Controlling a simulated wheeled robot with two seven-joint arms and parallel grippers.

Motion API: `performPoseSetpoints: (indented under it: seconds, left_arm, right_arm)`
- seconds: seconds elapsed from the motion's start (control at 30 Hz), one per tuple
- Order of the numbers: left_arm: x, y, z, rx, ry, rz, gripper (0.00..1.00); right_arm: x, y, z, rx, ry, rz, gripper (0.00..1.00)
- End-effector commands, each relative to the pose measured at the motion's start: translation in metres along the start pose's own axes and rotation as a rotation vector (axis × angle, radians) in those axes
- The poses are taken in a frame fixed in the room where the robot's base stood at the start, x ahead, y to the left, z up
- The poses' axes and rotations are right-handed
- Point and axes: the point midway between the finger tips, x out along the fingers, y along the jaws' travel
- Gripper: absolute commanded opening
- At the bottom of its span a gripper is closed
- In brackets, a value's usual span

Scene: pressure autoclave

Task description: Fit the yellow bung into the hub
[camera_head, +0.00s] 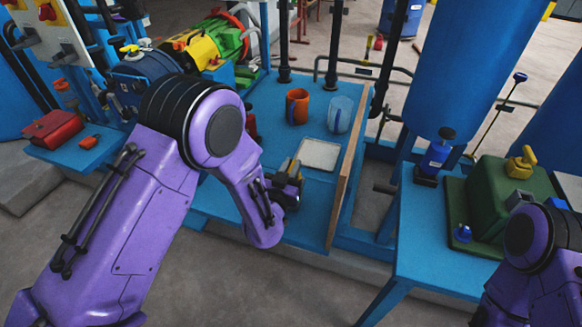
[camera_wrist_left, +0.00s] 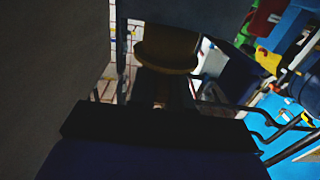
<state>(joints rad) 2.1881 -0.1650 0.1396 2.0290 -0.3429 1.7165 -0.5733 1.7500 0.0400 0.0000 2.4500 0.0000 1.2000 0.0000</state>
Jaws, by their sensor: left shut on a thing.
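My left gripper (camera_head: 286,182) is in the middle of the head view, over the blue bench, and is shut on a dull yellow piece (camera_head: 293,168), which seems to be the yellow bung. In the left wrist view the bung (camera_wrist_left: 165,52) is a dark, brownish-yellow rounded body with a wider rim, between the jaws in deep shadow. My arm hides part of the bench. I cannot tell for sure which part is the hub; a round blue vessel (camera_head: 148,68) with fittings stands at the back left. My right arm shows at the lower right; its gripper is out of view.
An orange mug (camera_head: 297,106), a light blue mug (camera_head: 340,114) and a pale tray (camera_head: 319,154) are on the bench beyond the gripper. A wooden board (camera_head: 345,195) edges the bench. A green box (camera_head: 490,200) with a yellow handle (camera_head: 521,163) stands on the right table.

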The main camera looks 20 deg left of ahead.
Motion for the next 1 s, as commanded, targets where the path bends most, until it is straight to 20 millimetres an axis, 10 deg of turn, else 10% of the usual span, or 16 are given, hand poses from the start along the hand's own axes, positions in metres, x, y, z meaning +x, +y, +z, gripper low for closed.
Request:
performPoseSetpoints:
  seconds: [1.0]
  left_arm:
    - [0.000, 0.000, 0.027, -0.001, 0.000, 0.000, 0.00]
  right_arm:
    - [0.021, -0.002, 0.009, 0.000, 0.000, 0.000, 0.43]
